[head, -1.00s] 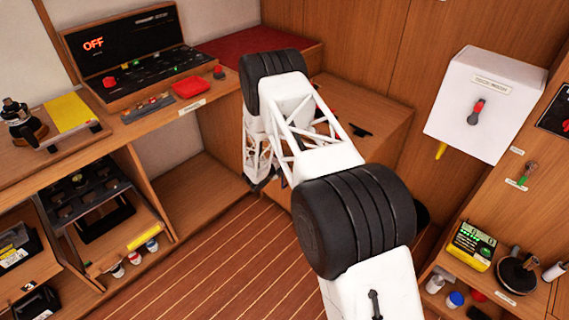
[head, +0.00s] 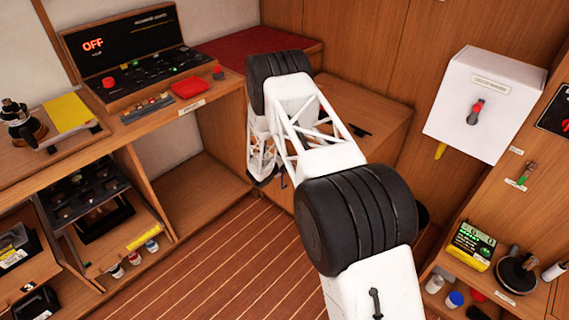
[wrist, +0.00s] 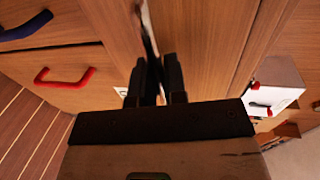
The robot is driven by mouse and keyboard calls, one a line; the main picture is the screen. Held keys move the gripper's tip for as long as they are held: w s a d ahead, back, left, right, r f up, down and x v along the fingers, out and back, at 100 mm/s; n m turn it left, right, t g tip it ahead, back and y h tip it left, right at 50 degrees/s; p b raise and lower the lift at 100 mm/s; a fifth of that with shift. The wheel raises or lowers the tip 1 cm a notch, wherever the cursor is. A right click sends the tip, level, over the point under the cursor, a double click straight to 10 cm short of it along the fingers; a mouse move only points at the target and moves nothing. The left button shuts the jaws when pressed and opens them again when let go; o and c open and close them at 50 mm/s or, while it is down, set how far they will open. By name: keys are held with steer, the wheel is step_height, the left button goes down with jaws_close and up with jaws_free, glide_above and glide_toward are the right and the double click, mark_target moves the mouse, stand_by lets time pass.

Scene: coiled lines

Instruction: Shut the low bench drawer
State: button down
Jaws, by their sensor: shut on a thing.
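My gripper (wrist: 154,82) is in the wrist view, its two dark fingers close together on a dark thing I cannot make out, beside a dark gap between wooden panels. To its left are wooden fronts, one with a red handle (wrist: 65,77) close to the floor, another with a blue handle (wrist: 25,27). The fingers are apart from both handles. I cannot tell which front is the low drawer or how far it stands out. In the head view the wooden bench (head: 385,112) is at the back, and my arm hides most of its front and my fingers.
A black handle (head: 360,130) lies on the bench top. A red cushion (head: 240,52) is behind my arm. A white box (head: 485,100) is on the right wall. Shelves and a panel marked OFF (head: 120,50) line the left. The striped floor (head: 230,265) is clear.

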steer(key=shift+r+x, duration=0.25)
steer(key=shift+x, duration=0.85)
steer(key=c, duration=1.2)
jaws_free()
steer(key=shift+d, duration=0.1)
steer(key=v, duration=0.8)
steer(key=shift+w, duration=0.1)
